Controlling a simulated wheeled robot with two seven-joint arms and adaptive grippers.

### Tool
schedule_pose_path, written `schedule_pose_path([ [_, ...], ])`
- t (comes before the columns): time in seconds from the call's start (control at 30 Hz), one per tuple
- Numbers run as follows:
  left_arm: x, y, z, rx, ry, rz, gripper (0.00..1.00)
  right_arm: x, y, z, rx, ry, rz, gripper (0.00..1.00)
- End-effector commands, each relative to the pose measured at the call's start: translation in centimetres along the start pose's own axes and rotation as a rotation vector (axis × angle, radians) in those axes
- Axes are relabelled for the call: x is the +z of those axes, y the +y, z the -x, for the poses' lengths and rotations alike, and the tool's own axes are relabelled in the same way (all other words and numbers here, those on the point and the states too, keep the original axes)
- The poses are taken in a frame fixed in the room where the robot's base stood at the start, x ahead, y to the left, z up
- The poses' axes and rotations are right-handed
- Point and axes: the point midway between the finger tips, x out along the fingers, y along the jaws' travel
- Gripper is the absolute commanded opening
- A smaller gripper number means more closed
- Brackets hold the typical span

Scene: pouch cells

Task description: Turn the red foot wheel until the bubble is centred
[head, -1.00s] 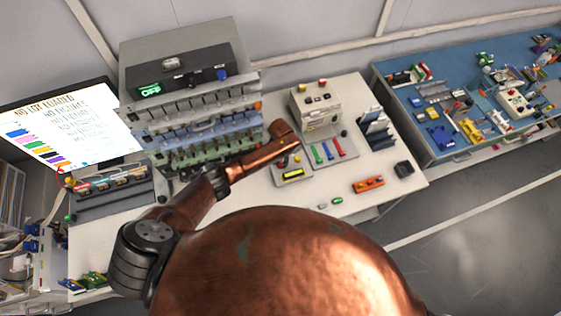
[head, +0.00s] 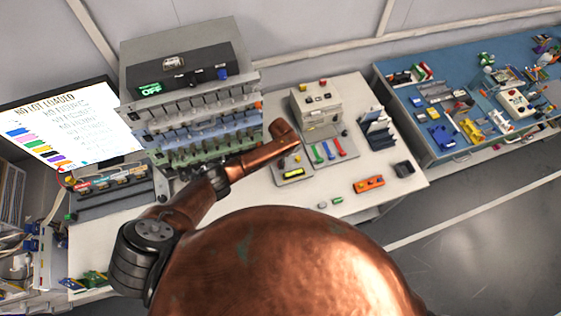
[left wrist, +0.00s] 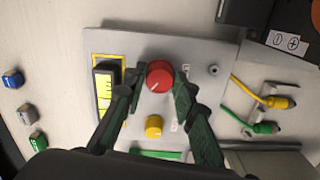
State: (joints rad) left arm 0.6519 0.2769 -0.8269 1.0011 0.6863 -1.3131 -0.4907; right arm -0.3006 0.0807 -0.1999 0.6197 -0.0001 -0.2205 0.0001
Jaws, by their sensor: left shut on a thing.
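The red foot wheel (left wrist: 160,75) is a round red knob on a light grey plate (left wrist: 205,58) in the left wrist view. My left gripper (left wrist: 158,88) has its two dark fingers on either side of the wheel and is shut on it. The level vial (left wrist: 104,90) is a yellow-green strip with dark marks, left of the wheel. Its bubble is too small to make out. A yellow knob (left wrist: 153,126) sits below the wheel. In the head view the vial (head: 293,173) shows on its plate, while my copper arm hides the left gripper. My right gripper is not in view.
Yellow and green plugs (left wrist: 278,102) lie right of the plate. An orange block (head: 368,184) lies at the bench's front right.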

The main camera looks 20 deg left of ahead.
Motion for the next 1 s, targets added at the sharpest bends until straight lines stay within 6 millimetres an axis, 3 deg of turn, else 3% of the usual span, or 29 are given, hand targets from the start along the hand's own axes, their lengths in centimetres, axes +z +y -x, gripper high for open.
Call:
schedule_pose_path([
  [0.5, -0.4, -0.2, 0.2, -0.007, 0.006, -0.471, 0.01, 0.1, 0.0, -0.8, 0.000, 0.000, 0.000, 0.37],
  [1.0, -0.6, 0.0, 0.2, -0.005, 0.009, -0.711, 0.01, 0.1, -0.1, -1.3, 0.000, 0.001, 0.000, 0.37],
])
